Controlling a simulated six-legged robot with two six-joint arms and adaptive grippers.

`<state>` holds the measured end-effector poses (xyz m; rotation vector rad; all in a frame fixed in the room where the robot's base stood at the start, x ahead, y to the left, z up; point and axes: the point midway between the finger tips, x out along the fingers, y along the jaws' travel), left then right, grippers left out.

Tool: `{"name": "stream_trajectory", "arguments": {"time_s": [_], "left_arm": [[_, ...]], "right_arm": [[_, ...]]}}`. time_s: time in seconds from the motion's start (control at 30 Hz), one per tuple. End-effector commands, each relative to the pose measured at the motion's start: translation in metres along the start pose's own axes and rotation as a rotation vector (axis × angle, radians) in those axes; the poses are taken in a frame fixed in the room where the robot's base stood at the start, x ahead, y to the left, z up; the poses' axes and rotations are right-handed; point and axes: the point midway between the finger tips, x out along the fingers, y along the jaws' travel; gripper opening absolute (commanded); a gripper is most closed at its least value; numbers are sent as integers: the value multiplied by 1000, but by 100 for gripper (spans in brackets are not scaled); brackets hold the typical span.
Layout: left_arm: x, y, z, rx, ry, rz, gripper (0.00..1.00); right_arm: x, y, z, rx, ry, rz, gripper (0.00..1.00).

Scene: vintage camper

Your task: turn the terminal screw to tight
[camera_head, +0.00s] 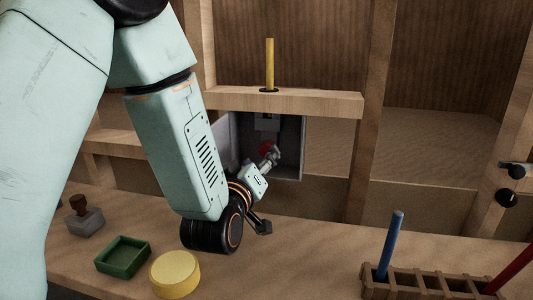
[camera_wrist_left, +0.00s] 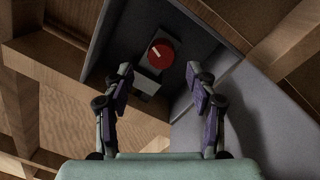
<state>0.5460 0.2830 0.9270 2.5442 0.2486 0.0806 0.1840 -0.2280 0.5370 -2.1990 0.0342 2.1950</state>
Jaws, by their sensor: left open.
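The terminal screw shows as a round red knob with a pale mark, in the left wrist view (camera_wrist_left: 161,54), inside a grey box (camera_wrist_left: 120,32). In the head view a part of the red knob (camera_head: 266,147) shows in the grey box (camera_head: 291,150) behind my gripper. My left gripper (camera_head: 272,154) is in front of the box with its fingers toward the knob. In the left wrist view my left gripper (camera_wrist_left: 163,85) is open, its two fingers apart and short of the knob, with nothing between them. My right gripper is out of view.
A yellow rod (camera_head: 270,63) stands in the wooden shelf (camera_head: 315,103) above the box. On the bench are a green tray (camera_head: 123,256), a yellow disc (camera_head: 174,274), a stamp (camera_head: 84,216) and a wooden rack (camera_head: 436,284) with blue and red rods. The bench middle is clear.

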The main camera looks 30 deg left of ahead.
Motion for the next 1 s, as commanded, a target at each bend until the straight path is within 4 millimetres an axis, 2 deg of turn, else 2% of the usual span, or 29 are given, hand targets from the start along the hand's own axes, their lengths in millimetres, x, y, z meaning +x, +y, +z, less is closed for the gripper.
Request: {"name": "stream_trajectory", "arguments": {"time_s": [0.2, 0.43, 0.8, 1.0], "left_arm": [[34, -2, 1, 1, 1, 1, 57], [60, -1, 0, 2, 0, 0, 57], [68, 0, 1, 3, 0, -3, 57], [68, 0, 1, 3, 1, -3, 41]], "right_arm": [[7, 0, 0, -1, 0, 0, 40], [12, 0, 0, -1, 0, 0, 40], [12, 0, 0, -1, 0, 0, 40], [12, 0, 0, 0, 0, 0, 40]]}}
